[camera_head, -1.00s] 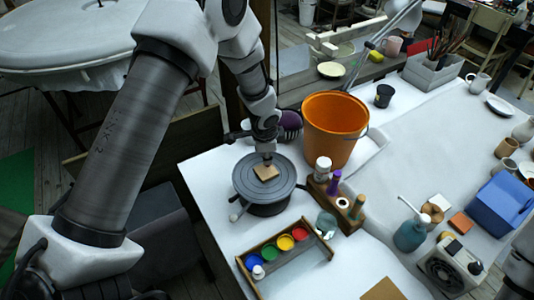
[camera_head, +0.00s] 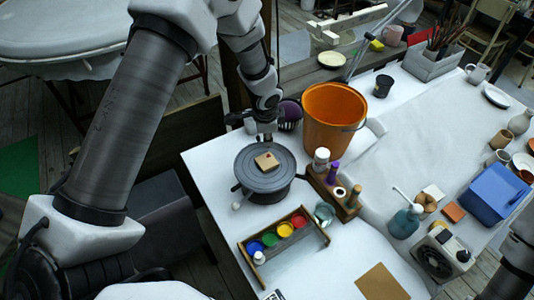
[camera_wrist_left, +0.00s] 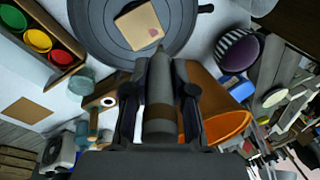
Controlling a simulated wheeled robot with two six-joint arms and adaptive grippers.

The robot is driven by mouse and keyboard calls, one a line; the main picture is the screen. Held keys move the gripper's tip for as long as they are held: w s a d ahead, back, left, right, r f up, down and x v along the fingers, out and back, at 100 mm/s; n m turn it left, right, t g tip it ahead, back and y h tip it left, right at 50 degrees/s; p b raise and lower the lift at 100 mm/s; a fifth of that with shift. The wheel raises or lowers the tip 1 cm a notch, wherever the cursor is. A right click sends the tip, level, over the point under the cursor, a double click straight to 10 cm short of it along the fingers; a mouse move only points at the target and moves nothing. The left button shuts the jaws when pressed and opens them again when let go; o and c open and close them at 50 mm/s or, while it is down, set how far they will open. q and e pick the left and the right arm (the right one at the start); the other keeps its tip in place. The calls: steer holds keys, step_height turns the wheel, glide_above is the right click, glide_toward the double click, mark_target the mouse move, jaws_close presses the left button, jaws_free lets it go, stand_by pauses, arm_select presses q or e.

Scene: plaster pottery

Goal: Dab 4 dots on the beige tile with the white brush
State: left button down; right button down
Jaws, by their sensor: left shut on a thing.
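The beige tile (camera_head: 266,162) lies on the dark grey turntable (camera_head: 262,184) and bears one red dot near its far edge. The tile also shows in the left wrist view (camera_wrist_left: 137,24), with the dot near one corner. My left gripper (camera_head: 267,133) is just above and behind the tile. In the left wrist view it is shut on a brush (camera_wrist_left: 160,100), which looks grey with a brown band in this shade. The brush tip points toward the tile and appears apart from it. My right gripper is out of view; only part of that arm shows at the right edge.
A wooden tray (camera_head: 290,256) with blue, green, yellow and red paint stands in front of the turntable. A wooden rack (camera_head: 330,191) and an orange bucket (camera_head: 331,122) stand to its right. A teal bottle (camera_head: 404,223) and a blue bin (camera_head: 493,193) are further right.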

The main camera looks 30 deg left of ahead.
mark_target(260, 164)
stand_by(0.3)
arm_select(q)
steer(key=shift+y, duration=0.3)
steer(key=shift+s+a+f+b, duration=0.35)
steer(key=shift+s+f+b, duration=0.25)
steer(key=shift+f+b, duration=0.35)
steer(key=shift+s+a+f+b, duration=0.3)
steer(key=shift+s+f+b, duration=0.4)
steer(key=shift+b, duration=0.45)
steer(key=shift+w+f+b, duration=0.1)
steer(key=shift+f+b, duration=0.45)
steer(key=shift+r, duration=0.1)
step_height(260, 164, up, 4)
steer(key=p, duration=0.4)
steer(key=shift+r, duration=0.2)
